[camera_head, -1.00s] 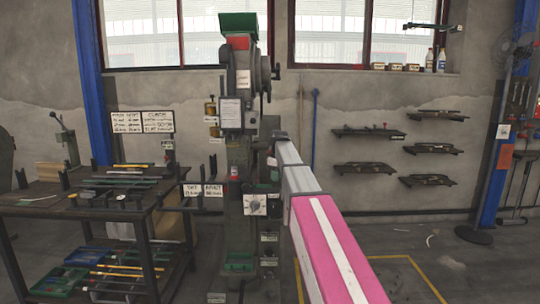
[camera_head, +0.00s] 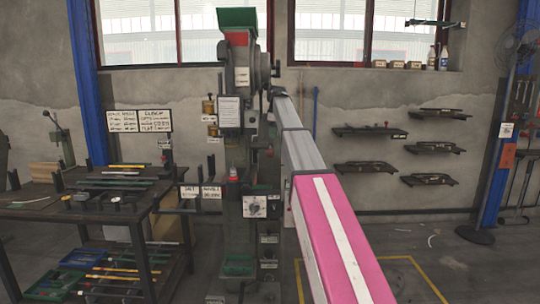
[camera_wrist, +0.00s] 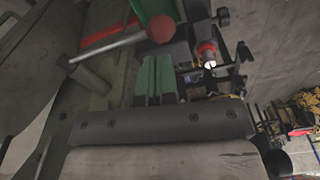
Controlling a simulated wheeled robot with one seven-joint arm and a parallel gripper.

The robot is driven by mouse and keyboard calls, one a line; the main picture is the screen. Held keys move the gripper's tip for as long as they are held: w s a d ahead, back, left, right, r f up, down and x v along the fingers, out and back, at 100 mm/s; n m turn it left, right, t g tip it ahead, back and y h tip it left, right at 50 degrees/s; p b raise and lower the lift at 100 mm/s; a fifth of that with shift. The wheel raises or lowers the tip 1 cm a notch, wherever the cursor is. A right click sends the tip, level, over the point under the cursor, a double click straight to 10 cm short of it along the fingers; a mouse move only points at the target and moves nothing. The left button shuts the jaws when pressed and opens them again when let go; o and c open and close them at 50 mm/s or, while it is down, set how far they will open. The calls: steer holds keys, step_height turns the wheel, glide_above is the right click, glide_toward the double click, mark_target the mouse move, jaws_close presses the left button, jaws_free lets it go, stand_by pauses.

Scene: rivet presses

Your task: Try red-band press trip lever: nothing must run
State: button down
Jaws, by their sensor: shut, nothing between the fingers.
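The rivet press (camera_head: 237,150) stands upright in the middle of the head view, with a red band (camera_head: 238,39) below its green hopper (camera_head: 238,19). In the wrist view, a bare rod lever with a dark red ball knob (camera_wrist: 162,29) crosses in front of a red part (camera_wrist: 110,33). I cannot tell for sure whether it is the trip lever. My gripper (camera_wrist: 157,75) is shut and empty, pointing toward the press just below the knob in the picture; contact is not clear. In the head view my arm hides the fingers beside the press's upper right side.
A red button-like part (camera_wrist: 207,50) shows right of the knob. A dark workbench (camera_head: 75,205) with tools and signs stands left of the press. Wall shelves (camera_head: 370,131) hold dark parts at right. Yellow lines (camera_head: 415,265) mark open floor.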

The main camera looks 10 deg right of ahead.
steer(key=shift+f, duration=0.1)
steer(key=shift+w+a+f, duration=0.1)
steer(key=shift+a+f, duration=0.05)
steer(key=shift+f, duration=1.6)
steer(key=shift+a+f, duration=0.15)
steer(key=shift+f, duration=1.55)
steer(key=shift+f, duration=2.2)
